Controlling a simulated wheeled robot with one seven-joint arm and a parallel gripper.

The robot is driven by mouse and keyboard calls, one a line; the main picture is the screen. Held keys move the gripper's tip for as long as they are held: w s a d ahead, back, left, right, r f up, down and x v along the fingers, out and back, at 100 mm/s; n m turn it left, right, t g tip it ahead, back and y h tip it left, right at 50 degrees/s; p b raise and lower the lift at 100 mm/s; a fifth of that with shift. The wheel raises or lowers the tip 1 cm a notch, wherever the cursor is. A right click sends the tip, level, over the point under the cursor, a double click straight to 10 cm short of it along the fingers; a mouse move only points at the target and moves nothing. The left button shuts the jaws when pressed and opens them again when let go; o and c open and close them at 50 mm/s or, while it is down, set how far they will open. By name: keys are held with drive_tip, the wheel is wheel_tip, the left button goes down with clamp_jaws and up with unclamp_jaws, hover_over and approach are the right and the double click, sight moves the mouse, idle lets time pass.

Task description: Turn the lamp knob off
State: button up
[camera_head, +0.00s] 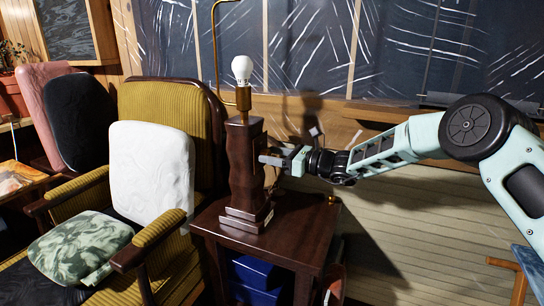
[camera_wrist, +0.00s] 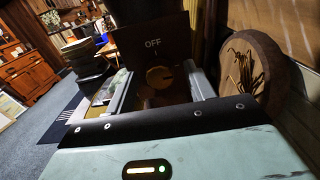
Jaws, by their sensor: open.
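The lamp (camera_head: 243,165) has a tall dark wooden body, a brass stem and a bare white bulb. It stands upright on a small dark side table (camera_head: 290,235). In the wrist view a round yellowish knob (camera_wrist: 160,77) sits on the dark lamp face, below the white word OFF (camera_wrist: 153,43). I cannot make out the knob in the head view. My gripper (camera_head: 271,158) is at the right side of the lamp body. In the wrist view my gripper (camera_wrist: 157,88) is open, its fingers on either side of the knob. I cannot tell whether they touch it.
A yellow corduroy armchair (camera_head: 165,105) with a white cushion (camera_head: 150,165) and a green patterned cushion (camera_head: 80,245) stands left of the lamp. Blue boxes (camera_head: 255,275) sit under the tabletop.

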drive_tip(key=shift+w+a, duration=0.1)
drive_tip(key=shift+a, duration=0.2)
drive_tip(key=c, duration=1)
drive_tip(key=shift+f+n+b, duration=0.1)
drive_tip(key=shift+n+b, duration=0.2)
drive_tip(key=shift+b, duration=0.15)
drive_tip(key=n+b, duration=0.8)
drive_tip(key=b, duration=0.4)
drive_tip(key=n+b, duration=0.9)
drive_tip(key=b, duration=0.3)
drive_tip(key=shift+s+f+b, duration=0.2)
drive_tip(key=shift+b, duration=0.2)
drive_tip(key=shift+n, duration=0.3)
